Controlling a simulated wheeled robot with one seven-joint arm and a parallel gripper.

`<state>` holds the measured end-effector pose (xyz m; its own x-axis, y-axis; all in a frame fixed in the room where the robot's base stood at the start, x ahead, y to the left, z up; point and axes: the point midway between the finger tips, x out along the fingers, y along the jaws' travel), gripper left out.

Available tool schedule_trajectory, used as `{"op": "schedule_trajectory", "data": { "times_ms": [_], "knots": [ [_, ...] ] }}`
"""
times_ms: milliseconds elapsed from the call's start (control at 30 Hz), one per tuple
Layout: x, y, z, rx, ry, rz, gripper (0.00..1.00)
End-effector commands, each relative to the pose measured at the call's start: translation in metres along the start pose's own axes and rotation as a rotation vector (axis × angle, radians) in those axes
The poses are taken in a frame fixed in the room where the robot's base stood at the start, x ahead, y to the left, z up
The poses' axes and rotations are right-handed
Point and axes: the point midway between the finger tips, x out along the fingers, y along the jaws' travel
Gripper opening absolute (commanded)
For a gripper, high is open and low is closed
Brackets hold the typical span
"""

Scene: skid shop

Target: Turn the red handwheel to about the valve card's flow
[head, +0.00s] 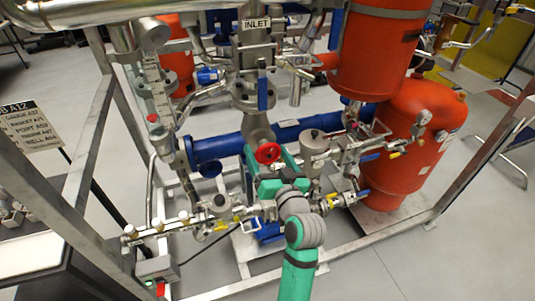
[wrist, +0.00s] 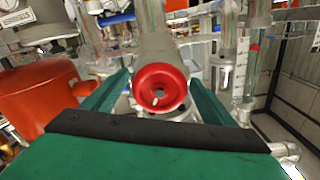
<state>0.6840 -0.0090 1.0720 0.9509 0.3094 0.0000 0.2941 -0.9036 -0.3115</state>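The red handwheel (head: 268,152) is on the pipework below the INLET sign, at the middle of the head view. In the wrist view the handwheel (wrist: 160,75) faces me, with a small light mark low on its hub. My gripper (head: 267,160) is just in front of it, with green fingers apart. In the wrist view the gripper (wrist: 160,80) has one finger on each side of the wheel, with visible gaps. I cannot tell how deep the fingertips reach. A card on a stand (head: 30,125) at the left carries lines of text, too small to read fully.
A clear scaled tube (head: 155,88) stands left of the wheel. Red tanks (head: 405,150) are at the right. Blue pipes (head: 215,147), valves and gauges crowd the wheel. Grey frame posts (head: 88,140) bound the skid. Floor is clear at the front right.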

Motion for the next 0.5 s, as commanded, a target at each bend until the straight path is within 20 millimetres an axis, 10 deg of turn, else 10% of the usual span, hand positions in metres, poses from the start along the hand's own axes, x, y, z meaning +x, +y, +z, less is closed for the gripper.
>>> {"op": "schedule_trajectory", "data": {
  "times_ms": [167, 500],
  "knots": [
    [-0.0002, 0.0002, 0.0000, 0.000, 0.000, 0.000, 0.38],
    [-0.0005, 0.0007, 0.0000, -0.045, 0.000, 0.001, 0.38]
  ]
}}
